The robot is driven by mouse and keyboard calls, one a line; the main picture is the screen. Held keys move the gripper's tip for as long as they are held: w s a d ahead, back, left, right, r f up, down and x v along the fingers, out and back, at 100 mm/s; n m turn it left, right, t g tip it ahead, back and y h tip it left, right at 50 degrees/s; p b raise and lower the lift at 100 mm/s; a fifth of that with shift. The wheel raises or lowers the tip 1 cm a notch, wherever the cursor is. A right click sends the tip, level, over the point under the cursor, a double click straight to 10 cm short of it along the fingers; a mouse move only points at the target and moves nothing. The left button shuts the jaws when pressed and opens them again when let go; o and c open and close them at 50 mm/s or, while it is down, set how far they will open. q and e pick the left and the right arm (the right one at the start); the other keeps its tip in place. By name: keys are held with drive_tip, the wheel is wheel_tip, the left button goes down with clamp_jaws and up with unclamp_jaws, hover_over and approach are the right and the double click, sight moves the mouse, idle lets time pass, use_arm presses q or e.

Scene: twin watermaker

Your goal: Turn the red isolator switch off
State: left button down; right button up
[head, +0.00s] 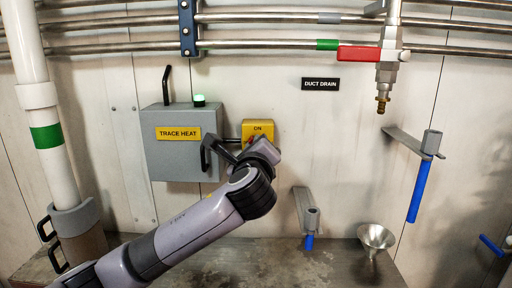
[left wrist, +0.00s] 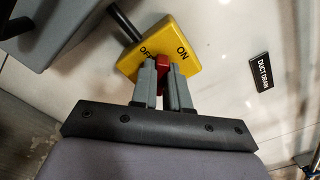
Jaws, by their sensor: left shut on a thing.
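The isolator is a yellow plate (head: 259,127) on the wall right of the grey trace heat box (head: 157,118). In the left wrist view the yellow plate (left wrist: 184,38) shows the words ON and OFF and the red switch handle (left wrist: 162,63). My left gripper (left wrist: 163,76) is shut on the red handle, with one finger on each side. The handle's far end points roughly between the two words; its exact angle is partly hidden by the fingers. In the head view my left arm covers the plate's lower part. My right gripper is in neither view.
Right of the plate are a duct drain sign (head: 321,84), a red valve lever (head: 360,54), blue-handled tools on brackets and a metal funnel (head: 376,238).

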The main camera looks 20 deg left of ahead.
use_arm(q)
drive_tip(key=shift+a+f+n+b, duration=0.15)
drive_tip(key=shift+n+b, duration=0.1)
drive_tip(key=shift+n, duration=2.05)
drive_tip(key=shift+d+f+n+b, duration=0.1)
drive_tip(key=shift+f+n+b, duration=0.1)
drive_tip(key=shift+n, duration=2.1)
drive_tip(key=c, duration=1.1)
unclamp_jaws()
drive_tip(key=shift+s, duration=0.1)
drive_tip(key=b+v, duration=0.1)
drive_tip(key=v, duration=0.6)
drive_tip(key=shift+r, duration=0.1)
